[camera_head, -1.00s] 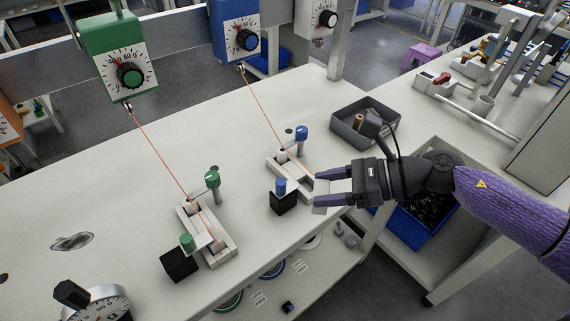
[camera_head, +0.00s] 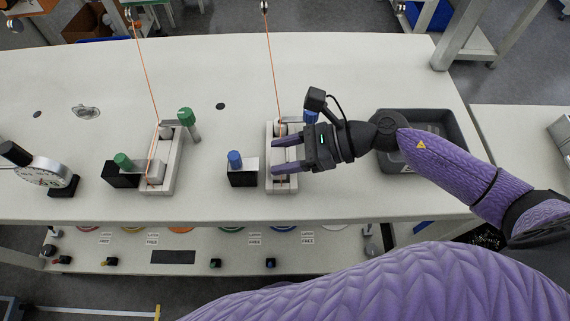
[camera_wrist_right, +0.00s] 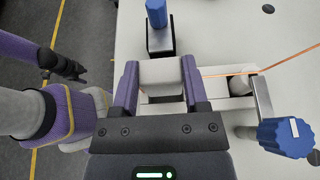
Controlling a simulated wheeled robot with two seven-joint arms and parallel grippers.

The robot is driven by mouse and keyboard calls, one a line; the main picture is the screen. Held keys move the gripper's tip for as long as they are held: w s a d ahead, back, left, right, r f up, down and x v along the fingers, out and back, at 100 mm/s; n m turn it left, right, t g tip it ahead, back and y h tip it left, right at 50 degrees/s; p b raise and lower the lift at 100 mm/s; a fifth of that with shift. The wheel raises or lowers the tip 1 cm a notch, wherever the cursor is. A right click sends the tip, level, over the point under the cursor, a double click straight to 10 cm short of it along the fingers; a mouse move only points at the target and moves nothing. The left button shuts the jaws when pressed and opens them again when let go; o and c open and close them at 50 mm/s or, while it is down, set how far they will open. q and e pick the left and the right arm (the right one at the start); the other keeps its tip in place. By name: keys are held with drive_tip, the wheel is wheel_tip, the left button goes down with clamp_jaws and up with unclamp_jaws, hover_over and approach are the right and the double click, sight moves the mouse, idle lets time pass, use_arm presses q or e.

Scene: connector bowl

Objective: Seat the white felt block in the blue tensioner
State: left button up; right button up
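The blue tensioner (camera_head: 271,187) is a pale slotted base with an orange thread running into it. Its blue knob (camera_head: 311,117) is at the far right corner; the knob (camera_wrist_right: 287,137) is at lower right in the right wrist view. My right gripper (camera_head: 286,154) is over the near half of the tensioner. In the right wrist view its two purple fingers (camera_wrist_right: 160,86) are shut on the white felt block (camera_wrist_right: 160,76), one on each side. The block covers part of the channel; I cannot tell whether it touches the bottom. My left gripper is not in view.
A black block with a blue knob (camera_head: 235,158) stands just left of the blue tensioner. A green-knobbed tensioner (camera_head: 173,170) is farther left, and a dial gauge (camera_head: 42,172) at far left. A grey bin (camera_head: 455,130) is at right, beneath my right arm. The table between the tensioners is mostly clear.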

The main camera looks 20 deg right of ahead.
wheel_tip(320, 180, down, 2)
drive_tip(key=shift+s+f, duration=0.1)
drive_tip(key=shift+f, duration=0.1)
clamp_jaws()
drive_tip(key=shift+s+d+f, duration=0.15)
drive_tip(key=shift+f, duration=0.25)
drive_tip(key=o, duration=1)
unclamp_jaws()
drive_tip(key=shift+o, duration=1.2)
drive_tip(key=shift+r, duration=0.1)
drive_tip(key=shift+w, duration=0.2)
